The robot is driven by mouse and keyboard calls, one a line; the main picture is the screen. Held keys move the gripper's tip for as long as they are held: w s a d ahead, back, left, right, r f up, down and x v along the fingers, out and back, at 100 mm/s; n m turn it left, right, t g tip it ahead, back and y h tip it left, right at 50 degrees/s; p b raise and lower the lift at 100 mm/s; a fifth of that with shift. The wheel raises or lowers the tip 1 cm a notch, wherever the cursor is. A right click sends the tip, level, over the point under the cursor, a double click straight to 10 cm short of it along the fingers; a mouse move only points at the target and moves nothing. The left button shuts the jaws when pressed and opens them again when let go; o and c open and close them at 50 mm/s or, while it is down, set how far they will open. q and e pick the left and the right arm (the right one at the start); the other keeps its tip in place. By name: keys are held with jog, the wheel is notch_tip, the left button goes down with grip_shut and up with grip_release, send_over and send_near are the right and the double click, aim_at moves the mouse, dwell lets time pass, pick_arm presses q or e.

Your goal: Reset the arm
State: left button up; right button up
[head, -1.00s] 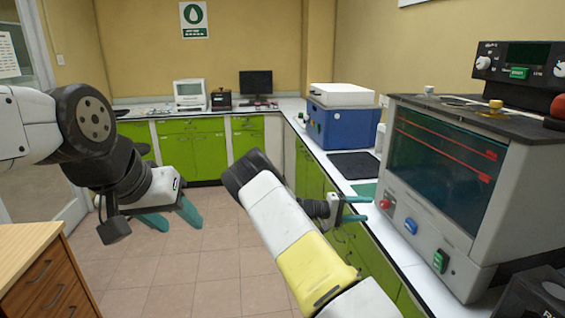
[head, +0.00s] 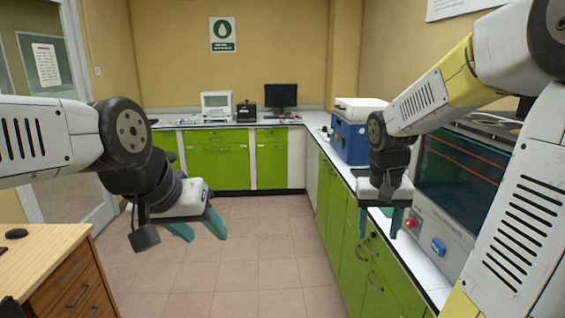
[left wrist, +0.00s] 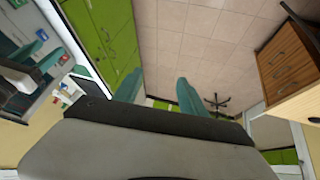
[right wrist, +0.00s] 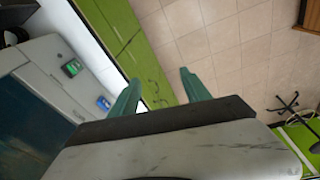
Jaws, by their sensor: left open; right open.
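My left gripper (head: 202,231) hangs over open floor at the left of the head view. Its two teal fingers are apart with nothing between them; they also show in the left wrist view (left wrist: 160,92). My right gripper (head: 380,222) points down in front of the right counter's edge in the head view. Its teal fingers are apart and empty, and they show over the cabinet edge and floor in the right wrist view (right wrist: 162,92). My right arm is raised and bent across the right side of the head view.
A large grey machine with a dark window (head: 458,188) stands on the right counter, close to my right arm. A blue box with a white lid (head: 350,142) is behind it. A wooden drawer unit (head: 68,275) is at the lower left. The middle floor (head: 250,265) is clear.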

jog(key=s+a+r+n+t+y, duration=0.1)
jog(key=s+a+r+t, duration=0.1)
jog(key=s+a+r, duration=0.2)
jog(key=s+a+r+n+t+y, duration=0.1)
jog(key=s+a+r+t+y, duration=0.1)
jog(key=s, duration=0.5)
jog(key=shift+s+a+r+t, duration=0.3)
jog(key=shift+a+r, duration=0.55)
jog(key=shift+r, duration=0.1)
